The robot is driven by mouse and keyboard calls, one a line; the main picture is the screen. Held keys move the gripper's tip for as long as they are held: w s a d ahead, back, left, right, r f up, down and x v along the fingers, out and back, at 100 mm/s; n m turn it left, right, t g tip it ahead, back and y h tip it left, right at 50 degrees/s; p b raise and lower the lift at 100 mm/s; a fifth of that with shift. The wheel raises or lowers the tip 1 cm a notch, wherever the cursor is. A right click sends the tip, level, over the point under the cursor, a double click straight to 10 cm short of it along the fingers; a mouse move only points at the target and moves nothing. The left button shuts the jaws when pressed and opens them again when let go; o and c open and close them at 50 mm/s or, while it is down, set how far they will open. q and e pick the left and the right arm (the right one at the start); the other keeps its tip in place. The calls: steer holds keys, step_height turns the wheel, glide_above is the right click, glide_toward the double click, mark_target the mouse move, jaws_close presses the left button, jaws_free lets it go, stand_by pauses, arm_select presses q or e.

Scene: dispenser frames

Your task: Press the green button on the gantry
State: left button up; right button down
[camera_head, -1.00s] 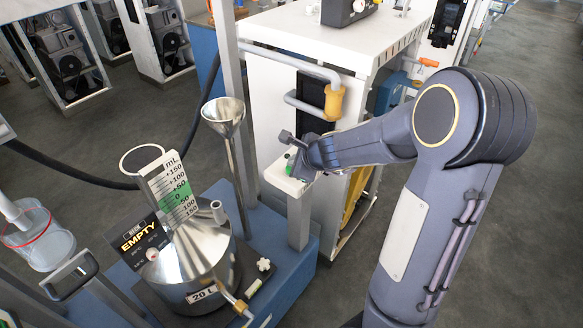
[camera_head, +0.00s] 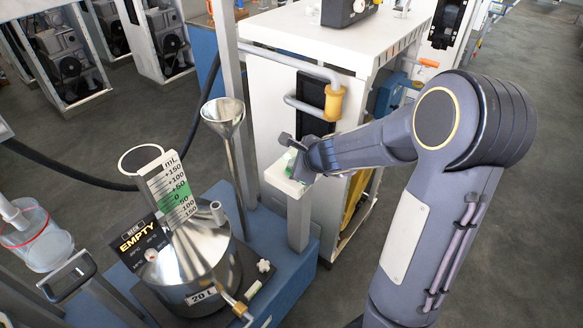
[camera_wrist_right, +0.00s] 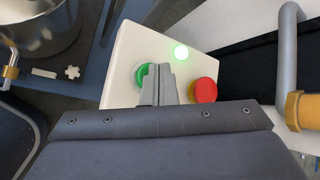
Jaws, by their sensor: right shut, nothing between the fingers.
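The green button (camera_wrist_right: 142,74) is on a white control panel (camera_wrist_right: 122,52) in the right wrist view, left of a red button (camera_wrist_right: 203,90). A small green lamp (camera_wrist_right: 181,52) glows on the panel above them. My right gripper (camera_wrist_right: 158,84) is shut and empty. Its fingertips are at the green button and cover its right part; contact cannot be made out. In the head view the panel (camera_head: 276,177) tops a grey post, and my right gripper (camera_head: 289,143) is over it, hiding most of the buttons. My left gripper is not in view.
A steel vessel (camera_head: 190,262) with an "EMPTY" sign and a scale stands left of the panel on a blue base. A steel funnel (camera_head: 223,112) rises behind it. A white cabinet (camera_head: 262,112) with grey pipes is close behind the panel. Open floor lies at right.

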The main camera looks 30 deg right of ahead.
steer(key=shift+r+p, duration=0.75)
steer(key=shift+r, duration=0.1)
step_height(320, 180, up, 5)
steer(key=p, duration=0.5)
stand_by(0.5)
